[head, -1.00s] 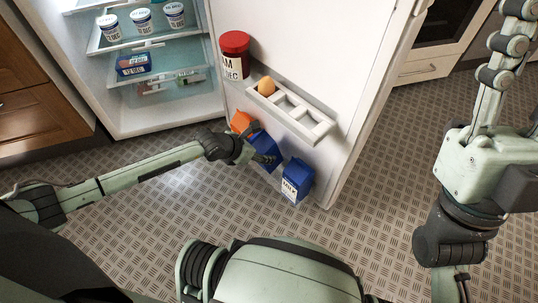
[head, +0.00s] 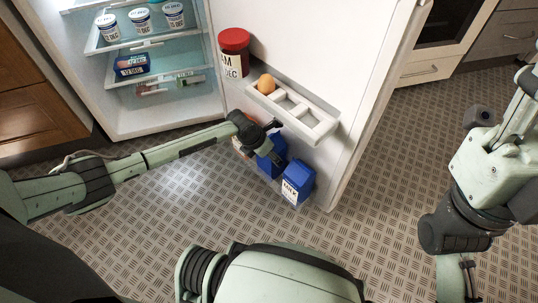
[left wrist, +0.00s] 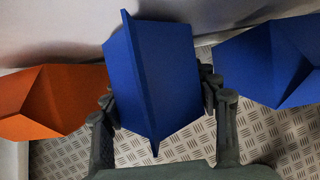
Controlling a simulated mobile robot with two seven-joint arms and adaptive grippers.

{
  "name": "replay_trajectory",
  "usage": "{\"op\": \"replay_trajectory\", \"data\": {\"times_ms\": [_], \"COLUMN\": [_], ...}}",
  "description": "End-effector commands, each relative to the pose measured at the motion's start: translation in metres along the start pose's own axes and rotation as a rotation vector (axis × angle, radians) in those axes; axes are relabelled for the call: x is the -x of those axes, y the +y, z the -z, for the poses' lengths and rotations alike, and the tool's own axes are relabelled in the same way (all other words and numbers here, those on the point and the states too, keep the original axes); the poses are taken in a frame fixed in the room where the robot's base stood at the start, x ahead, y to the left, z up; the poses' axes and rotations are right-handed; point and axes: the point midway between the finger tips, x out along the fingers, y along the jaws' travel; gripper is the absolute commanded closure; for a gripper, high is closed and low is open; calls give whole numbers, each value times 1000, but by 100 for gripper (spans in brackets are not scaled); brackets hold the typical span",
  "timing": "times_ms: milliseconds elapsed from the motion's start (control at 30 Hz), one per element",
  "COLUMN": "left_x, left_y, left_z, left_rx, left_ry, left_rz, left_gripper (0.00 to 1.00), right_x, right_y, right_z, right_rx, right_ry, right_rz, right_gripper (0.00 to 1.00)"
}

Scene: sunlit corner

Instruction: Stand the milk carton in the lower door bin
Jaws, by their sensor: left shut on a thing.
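My left gripper (head: 272,138) is shut on a blue carton (head: 270,162) at the inner face of the open fridge door. In the left wrist view the held blue carton (left wrist: 155,75) fills the middle, with dark fingers on both sides. A second blue carton (head: 297,182), with a white label reading MILK, stands to its right; part of it shows in the left wrist view (left wrist: 275,62). An orange carton (left wrist: 50,98) is on the left, mostly hidden in the head view. The lower door bin is not clearly visible. My right arm is at the right; its gripper is out of view.
Fridge shelves (head: 150,45) hold tubs. The floor in front is clear.

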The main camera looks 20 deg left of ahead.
Motion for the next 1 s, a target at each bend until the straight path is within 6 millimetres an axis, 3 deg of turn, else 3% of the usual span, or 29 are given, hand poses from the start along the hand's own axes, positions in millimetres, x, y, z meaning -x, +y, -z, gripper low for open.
{"op": "replay_trajectory", "data": {"times_ms": [267, 300, 467, 833, 1000], "left_x": [0, -2, -1, 3, 28], "left_y": [0, 0, 0, 0, 1], "left_z": [-1, 2, 1, 0, -1], "left_rx": [0, 0, 0, 0, -2], "left_ry": [-4, 1, 1, 0, 0], "left_rz": [-1, 0, 0, -1, -1], "left_gripper": [98, 39, 20, 20, 20], "right_x": [0, 0, 0, -3, -9], "right_y": [0, 0, 0, 0, 0], "right_z": [0, 0, 0, 1, 3], "right_rx": [0, 0, 0, 0, -1], "right_ry": [1, 1, 0, 1, -12], "right_rz": [0, 1, 1, 4, -3], "right_gripper": [60, 60, 60, 60, 60]}}
